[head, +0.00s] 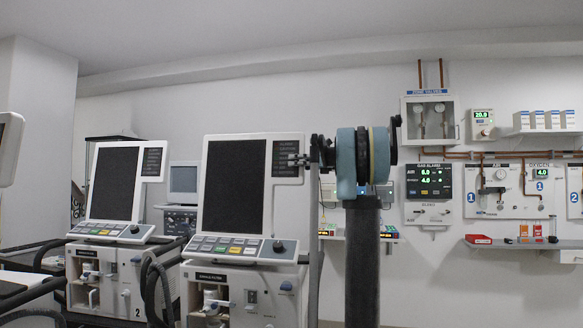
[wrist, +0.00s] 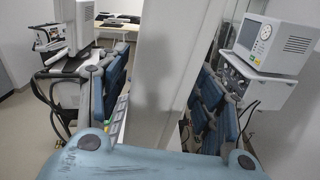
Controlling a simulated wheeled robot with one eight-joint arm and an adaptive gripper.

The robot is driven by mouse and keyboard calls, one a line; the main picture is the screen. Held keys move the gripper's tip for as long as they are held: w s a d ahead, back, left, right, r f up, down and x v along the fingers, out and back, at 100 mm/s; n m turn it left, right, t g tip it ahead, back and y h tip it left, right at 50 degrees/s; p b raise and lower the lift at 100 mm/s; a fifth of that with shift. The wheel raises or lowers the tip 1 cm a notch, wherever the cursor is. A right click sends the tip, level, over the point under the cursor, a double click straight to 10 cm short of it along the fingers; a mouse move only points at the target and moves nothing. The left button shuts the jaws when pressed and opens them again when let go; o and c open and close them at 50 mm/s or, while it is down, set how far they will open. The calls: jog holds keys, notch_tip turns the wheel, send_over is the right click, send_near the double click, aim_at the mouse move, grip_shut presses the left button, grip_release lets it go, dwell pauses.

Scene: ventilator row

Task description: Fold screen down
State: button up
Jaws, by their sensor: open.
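The nearer ventilator (head: 245,293) has an upright, slightly tilted-back screen (head: 235,187) with a dark display and pale frame. A keypad panel (head: 230,247) projects below it. My gripper (head: 299,160) is at the screen's upper right side, by the black label strip. In the wrist view, my open gripper (wrist: 165,70) has a blue finger on each side of a pale upright panel (wrist: 166,50), apparently the screen's edge. A gap shows beside the right finger; contact on the left cannot be told. The fingertips are partly hidden in the head view.
A second ventilator (head: 108,280) with its own upright screen (head: 113,183) stands to the left. A small monitor (head: 183,180) is behind. Wall gas panels (head: 428,181) and a shelf (head: 520,243) are at right.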

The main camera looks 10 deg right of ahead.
jog(key=shift+x, duration=1.1)
grip_shut()
jog(key=shift+a, duration=0.1)
